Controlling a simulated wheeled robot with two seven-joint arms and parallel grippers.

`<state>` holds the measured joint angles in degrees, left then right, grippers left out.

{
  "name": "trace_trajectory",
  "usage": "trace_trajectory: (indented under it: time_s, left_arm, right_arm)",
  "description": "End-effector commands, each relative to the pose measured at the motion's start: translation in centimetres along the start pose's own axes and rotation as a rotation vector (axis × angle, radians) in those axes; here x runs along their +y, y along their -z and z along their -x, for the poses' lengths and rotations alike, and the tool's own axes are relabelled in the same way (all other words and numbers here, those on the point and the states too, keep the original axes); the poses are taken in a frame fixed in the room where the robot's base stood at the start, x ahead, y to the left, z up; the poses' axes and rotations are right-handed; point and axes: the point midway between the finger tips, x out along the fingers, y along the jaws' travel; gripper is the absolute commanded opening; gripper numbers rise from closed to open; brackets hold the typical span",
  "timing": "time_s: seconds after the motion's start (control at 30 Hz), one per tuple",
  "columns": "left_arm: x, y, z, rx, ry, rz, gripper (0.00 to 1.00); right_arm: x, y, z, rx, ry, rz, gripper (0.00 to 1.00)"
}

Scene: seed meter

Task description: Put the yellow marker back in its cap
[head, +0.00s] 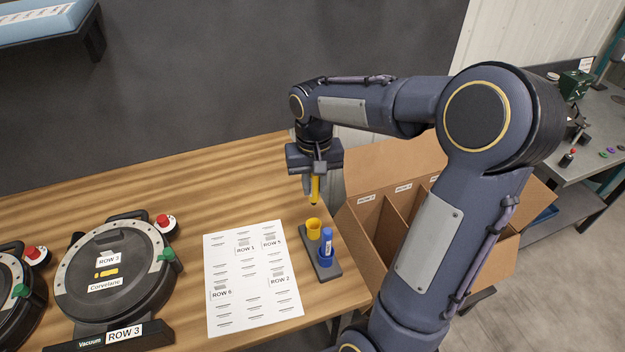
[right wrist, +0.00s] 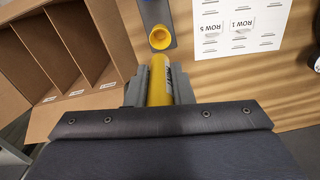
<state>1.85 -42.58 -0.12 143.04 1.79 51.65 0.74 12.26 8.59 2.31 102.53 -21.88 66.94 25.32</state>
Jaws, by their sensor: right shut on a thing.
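The yellow marker (head: 315,189) is held upright, tip down, in my right gripper (head: 314,184). In the right wrist view the marker (right wrist: 159,82) sits between both fingers of the right gripper (right wrist: 158,88). Its yellow cap (head: 313,228) stands open end up in the dark holder (head: 323,268) on the table, and the marker is above it and apart from it. The cap (right wrist: 160,37) also shows beyond the marker in the right wrist view. A blue marker (head: 326,243) stands in the holder beside the cap. My left gripper is out of view.
A printed sheet (head: 250,300) lies left of the holder. A round vacuum seed meter (head: 115,262) labelled ROW 3 sits further left, with another partly visible at the edge. A cardboard box with dividers (head: 385,165) stands right of the table edge. The back of the wooden table is clear.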

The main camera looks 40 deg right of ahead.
Motion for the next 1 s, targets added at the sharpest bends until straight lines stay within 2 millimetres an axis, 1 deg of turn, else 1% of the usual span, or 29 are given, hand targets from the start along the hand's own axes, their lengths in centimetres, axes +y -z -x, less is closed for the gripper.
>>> trace_trajectory:
  time_s: [0.03, 0.5, 0.7, 1.0]
  left_arm:
    - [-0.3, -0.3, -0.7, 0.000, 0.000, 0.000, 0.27]
    - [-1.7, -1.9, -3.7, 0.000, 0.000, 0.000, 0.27]
    - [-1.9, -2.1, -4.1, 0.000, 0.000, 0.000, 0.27]
    - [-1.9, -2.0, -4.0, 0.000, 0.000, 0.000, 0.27]
  right_arm:
    - [0.0, 0.0, -0.9, -0.001, 0.000, 0.000, 0.00]
    - [0.0, 0.0, -5.5, -0.001, 0.000, 0.000, 0.00]
    - [0.0, 0.0, -6.2, 0.000, 0.000, 0.000, 0.00]
    - [0.0, 0.0, -6.1, 0.000, 0.000, 0.000, 0.00]
